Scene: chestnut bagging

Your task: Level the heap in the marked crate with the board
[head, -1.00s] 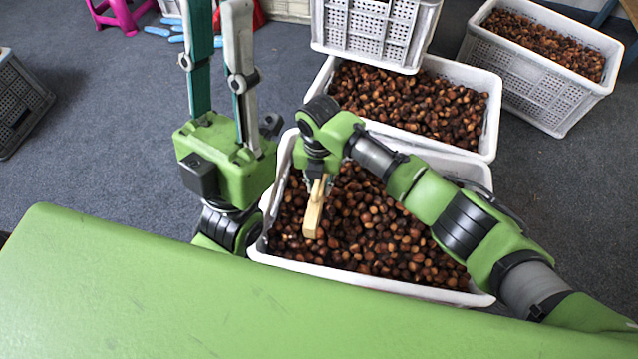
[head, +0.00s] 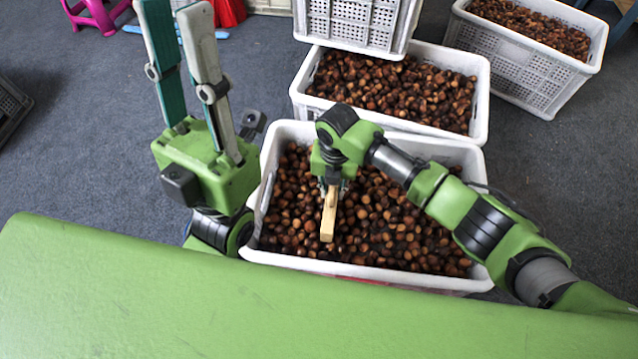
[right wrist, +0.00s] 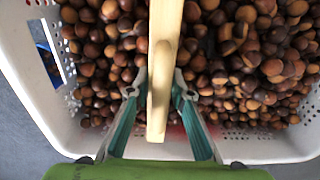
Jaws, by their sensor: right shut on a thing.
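The near white crate (head: 272,165) holds a heap of brown chestnuts (head: 385,225). A little red shows low along its front side; I cannot make out a marking. My right gripper (head: 332,185) is over the left half of this crate, shut on a pale wooden board (head: 328,218). The board is seen nearly edge-on, at or just above the nuts; contact is unclear. In the right wrist view the board (right wrist: 164,60) runs between the two fingers (right wrist: 153,95), with nuts on both sides. My left gripper (head: 175,8) points up beside the crate's left side, its fingers apart and empty.
A second chestnut-filled crate (head: 482,100) stands right behind, with another white crate (head: 360,22) above its back edge. A third filled crate (head: 525,70) is at the back right. Grey carpet (head: 80,150) is open on the left. A pink stool (head: 98,15) stands far left.

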